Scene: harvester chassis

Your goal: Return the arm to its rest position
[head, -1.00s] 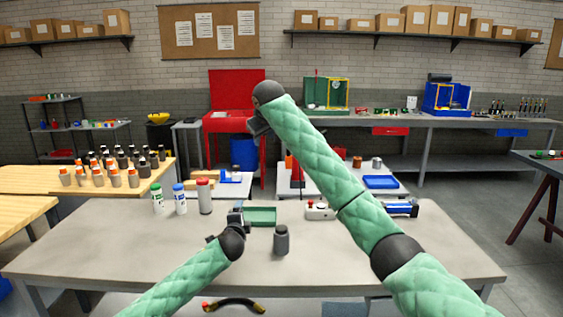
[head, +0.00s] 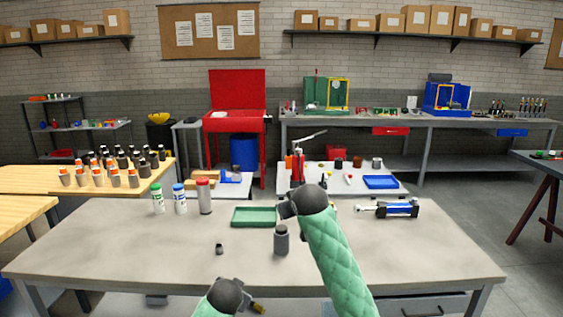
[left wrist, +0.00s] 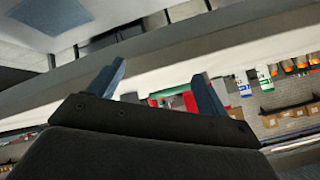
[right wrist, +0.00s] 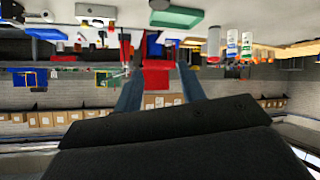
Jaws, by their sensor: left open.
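My left arm shows only as its dark wrist joint and green sleeve at the bottom of the head view; its gripper is hidden there. In the left wrist view my left gripper (left wrist: 157,88) is open with nothing between its fingers, near the table's edge. My right arm reaches up in the middle of the head view, right of the grey jar, its hand pointing away. In the right wrist view my right gripper (right wrist: 160,88) has its fingers apart and empty.
On the grey table (head: 120,245) stand a grey jar (head: 281,240), a small dark cap (head: 219,248), a green tray (head: 240,216), three bottles (head: 180,200) and a blue-and-silver device (head: 402,208). The table's left and right front areas are clear.

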